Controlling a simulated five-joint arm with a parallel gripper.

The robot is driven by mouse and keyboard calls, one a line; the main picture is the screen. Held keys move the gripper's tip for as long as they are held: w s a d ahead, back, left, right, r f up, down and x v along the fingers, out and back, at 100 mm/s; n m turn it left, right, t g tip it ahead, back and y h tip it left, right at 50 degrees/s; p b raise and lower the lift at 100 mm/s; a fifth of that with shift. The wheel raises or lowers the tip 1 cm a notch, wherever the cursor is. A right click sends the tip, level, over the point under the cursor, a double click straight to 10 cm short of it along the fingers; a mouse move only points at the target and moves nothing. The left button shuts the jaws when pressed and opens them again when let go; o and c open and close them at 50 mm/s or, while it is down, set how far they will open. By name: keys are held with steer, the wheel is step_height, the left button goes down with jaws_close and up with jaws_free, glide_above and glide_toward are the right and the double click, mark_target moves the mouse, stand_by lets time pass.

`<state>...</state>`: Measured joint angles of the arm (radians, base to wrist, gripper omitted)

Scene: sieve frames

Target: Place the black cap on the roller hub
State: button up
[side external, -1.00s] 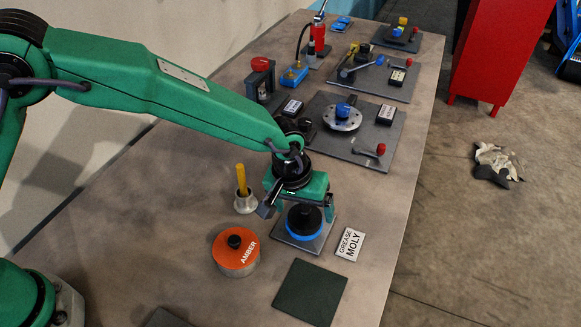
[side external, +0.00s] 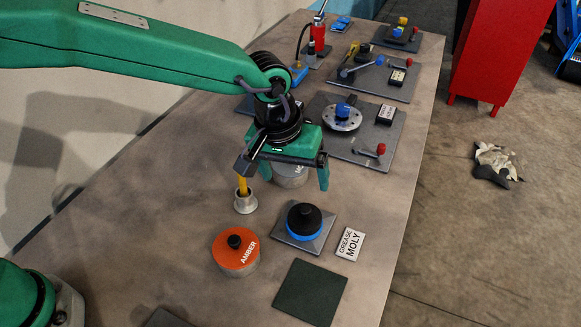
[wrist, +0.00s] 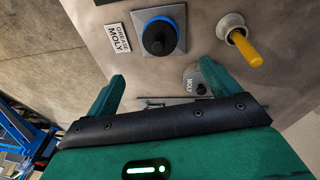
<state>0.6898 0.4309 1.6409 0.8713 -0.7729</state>
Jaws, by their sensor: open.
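The black cap (side external: 304,215) sits on the blue roller hub (side external: 291,231), on a square grey plate (side external: 297,244) in front of my gripper. The cap looks level, but its seating underneath is hidden. In the wrist view the cap (wrist: 158,38) covers the hub's middle, with the blue rim (wrist: 180,27) showing around it. My gripper (side external: 284,180) is open and empty, raised above and behind the cap.
An orange AMBER tin (side external: 236,262), a holder with a yellow stick (side external: 246,203) and a GREASE MOLY label (side external: 349,244) surround the plate. A grey MOLY tin (side external: 290,176) lies behind, partly hidden by my gripper. A dark green mat (side external: 310,292) lies in front. More fixtures stand farther back.

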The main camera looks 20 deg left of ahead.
stand_by(0.5)
steer(key=s+a+r+t, duration=0.1)
steer(key=a+r, duration=0.2)
steer(key=a, duration=0.3)
steer(key=s+a+r, duration=0.2)
steer(key=a+r, duration=0.2)
steer(key=a, duration=0.3)
steer(key=s+a+r+t, duration=0.1)
steer(key=a+r, duration=0.2)
steer(key=a, duration=0.3)
steer(key=s+a+m+t+y, duration=0.1)
steer(key=s+a+t, duration=0.1)
steer(key=s+a, duration=1.1)
steer(key=shift+s+a+f, duration=0.15)
steer(key=shift+s+a, duration=0.2)
steer(key=shift+a, duration=0.2)
